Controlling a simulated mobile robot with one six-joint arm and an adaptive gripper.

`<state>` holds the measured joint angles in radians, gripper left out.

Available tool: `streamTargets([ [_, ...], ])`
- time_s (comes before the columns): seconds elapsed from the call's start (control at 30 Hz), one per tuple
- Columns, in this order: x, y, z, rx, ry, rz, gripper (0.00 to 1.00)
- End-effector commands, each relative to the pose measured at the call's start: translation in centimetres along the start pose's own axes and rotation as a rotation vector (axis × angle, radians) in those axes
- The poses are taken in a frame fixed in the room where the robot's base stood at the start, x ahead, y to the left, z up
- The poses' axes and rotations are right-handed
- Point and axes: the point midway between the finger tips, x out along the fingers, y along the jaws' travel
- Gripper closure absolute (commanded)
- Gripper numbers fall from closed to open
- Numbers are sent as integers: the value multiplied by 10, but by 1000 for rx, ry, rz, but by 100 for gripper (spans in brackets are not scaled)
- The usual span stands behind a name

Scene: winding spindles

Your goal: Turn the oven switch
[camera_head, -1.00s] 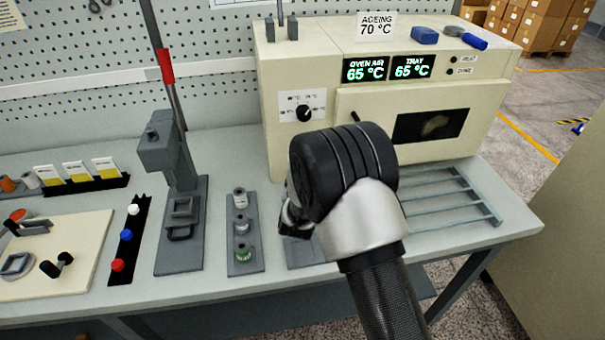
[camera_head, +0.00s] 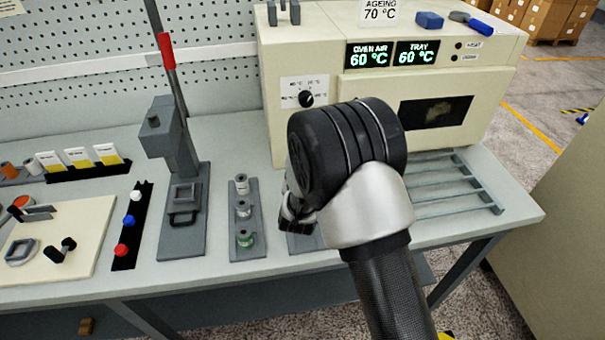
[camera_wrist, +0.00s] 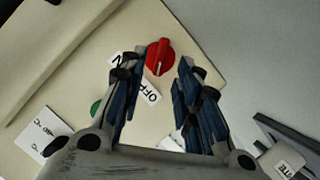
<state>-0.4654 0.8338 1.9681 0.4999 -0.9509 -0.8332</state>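The cream oven (camera_head: 350,87) stands on the bench in the head view. Its red rotary switch (camera_wrist: 158,57) shows in the wrist view, on a cream face beside an OFF label (camera_wrist: 150,92) and a partly covered second label. A pale mark shows on the switch. My gripper (camera_wrist: 163,62) is open, with one finger on each side of the switch near the fingertips. I cannot tell whether they touch it. In the head view the gripper (camera_head: 297,212) is mostly hidden by my wrist, and the red switch is hidden.
A black dial (camera_head: 306,99) is on the oven front, above my wrist. Two displays (camera_head: 392,55) read 60 °C. A wire rack (camera_head: 455,185) lies to the right. A spool holder (camera_head: 243,220) and a grey press (camera_head: 180,190) stand left. A green button (camera_wrist: 96,107) is near the left finger.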

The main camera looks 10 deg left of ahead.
Motion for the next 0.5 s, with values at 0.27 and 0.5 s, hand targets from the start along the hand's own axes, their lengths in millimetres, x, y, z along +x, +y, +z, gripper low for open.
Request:
streamTargets([
  [0.27,-60,0,-1,-1,1,-2,70],
  [0.5,-85,0,-1,0,1,0,70],
])
